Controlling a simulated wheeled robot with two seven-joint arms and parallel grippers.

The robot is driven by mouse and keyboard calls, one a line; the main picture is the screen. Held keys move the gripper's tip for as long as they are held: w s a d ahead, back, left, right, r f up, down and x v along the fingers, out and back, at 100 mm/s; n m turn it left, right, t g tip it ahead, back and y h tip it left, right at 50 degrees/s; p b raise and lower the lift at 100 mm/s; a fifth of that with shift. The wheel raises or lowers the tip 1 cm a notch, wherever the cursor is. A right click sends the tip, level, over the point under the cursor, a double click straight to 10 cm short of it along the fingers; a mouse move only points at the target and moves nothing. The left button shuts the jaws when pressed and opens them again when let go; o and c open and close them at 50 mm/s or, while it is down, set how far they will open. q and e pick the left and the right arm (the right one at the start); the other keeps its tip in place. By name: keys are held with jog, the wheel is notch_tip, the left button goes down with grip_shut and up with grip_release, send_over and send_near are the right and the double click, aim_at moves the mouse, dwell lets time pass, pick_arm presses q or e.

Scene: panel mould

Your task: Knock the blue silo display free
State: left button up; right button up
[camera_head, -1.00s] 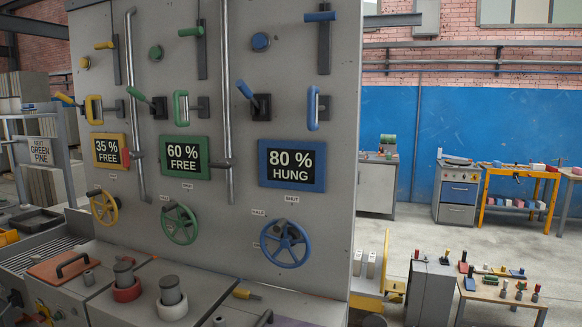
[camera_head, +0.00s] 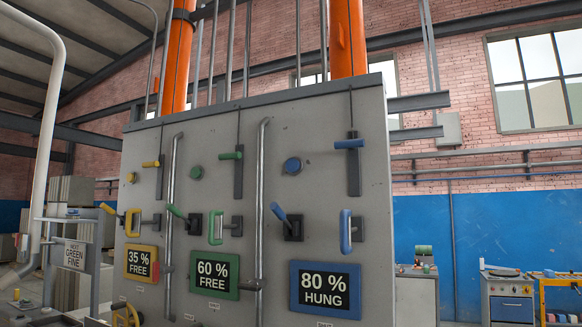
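The blue silo display (camera_head: 326,289) is a blue-framed screen on the grey panel (camera_head: 310,190), reading "80 % HUNG". Above it are a blue lever (camera_head: 282,214) on a black base, a blue loop handle (camera_head: 346,231), a round blue button (camera_head: 292,166) and a blue T-handle (camera_head: 349,144) on a dark vertical slot. The green display (camera_head: 213,274) reads "60 % FREE" and the yellow display (camera_head: 142,262) reads "35 % FREE". Neither of my grippers is in view.
Two vertical grey pipes (camera_head: 262,170) run down the panel between the columns. Orange pipes (camera_head: 348,40) rise behind it. At left stands a "NEXT GREEN FINE" sign (camera_head: 75,254). At right are a grey cabinet (camera_head: 508,300) and a yellow-framed bench (camera_head: 545,290).

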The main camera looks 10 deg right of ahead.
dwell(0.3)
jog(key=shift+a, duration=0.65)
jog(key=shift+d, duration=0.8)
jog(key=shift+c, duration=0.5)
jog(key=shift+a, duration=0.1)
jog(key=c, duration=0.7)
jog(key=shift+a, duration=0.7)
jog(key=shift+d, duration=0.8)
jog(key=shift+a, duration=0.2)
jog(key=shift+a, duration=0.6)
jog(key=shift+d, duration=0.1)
